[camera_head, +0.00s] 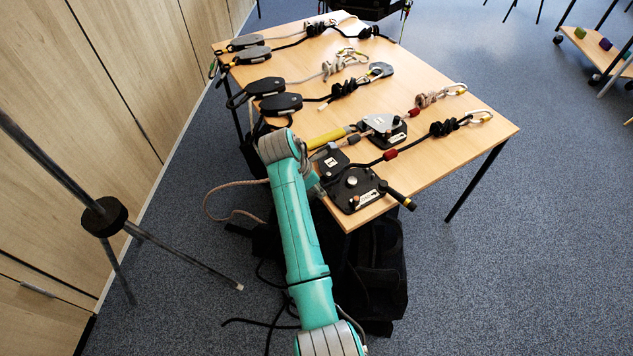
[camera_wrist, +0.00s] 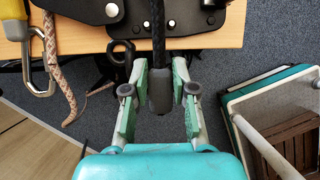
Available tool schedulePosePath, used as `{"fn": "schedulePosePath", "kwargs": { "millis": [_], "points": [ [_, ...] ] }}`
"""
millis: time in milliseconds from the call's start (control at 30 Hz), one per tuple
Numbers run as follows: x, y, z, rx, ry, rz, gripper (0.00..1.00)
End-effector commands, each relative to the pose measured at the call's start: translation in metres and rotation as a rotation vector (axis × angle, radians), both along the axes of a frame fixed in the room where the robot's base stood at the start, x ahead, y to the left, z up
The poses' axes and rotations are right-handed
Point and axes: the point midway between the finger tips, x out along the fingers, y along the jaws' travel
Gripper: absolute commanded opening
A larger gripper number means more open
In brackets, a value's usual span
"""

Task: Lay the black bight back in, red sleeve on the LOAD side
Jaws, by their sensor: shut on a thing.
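The black rope (camera_head: 411,147) carries a red sleeve (camera_head: 390,154) between a black rope device (camera_head: 352,191) and a knot with a carabiner. The device lies at the near edge of the table. In the wrist view the black rope (camera_wrist: 157,22) runs down from the device plates (camera_wrist: 187,15) to a dark grey end piece (camera_wrist: 160,92). My gripper (camera_wrist: 159,85) is shut on this end piece, just off the table edge. The red sleeve is not in the wrist view. In the head view my arm hides most of the gripper. LOAD markings are too small to read.
A second device (camera_head: 383,130) with a tan rope and yellow sleeve (camera_head: 325,139) lies just behind. Several pulleys and knotted ropes fill the back of the table (camera_head: 440,80). A black bag (camera_head: 375,270) sits below the near edge. A stand (camera_head: 105,217) is at left.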

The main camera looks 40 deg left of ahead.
Motion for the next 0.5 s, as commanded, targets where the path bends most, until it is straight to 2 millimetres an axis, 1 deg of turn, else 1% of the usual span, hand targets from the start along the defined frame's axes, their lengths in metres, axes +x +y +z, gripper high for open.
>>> {"fn": "schedulePosePath", "kwargs": {
  "millis": [200,500],
  "points": [
    [0.000,0.000,-0.011,0.000,0.000,-0.001,0.00],
    [0.000,0.000,-0.014,0.000,0.000,-0.001,0.00]
  ]
}}
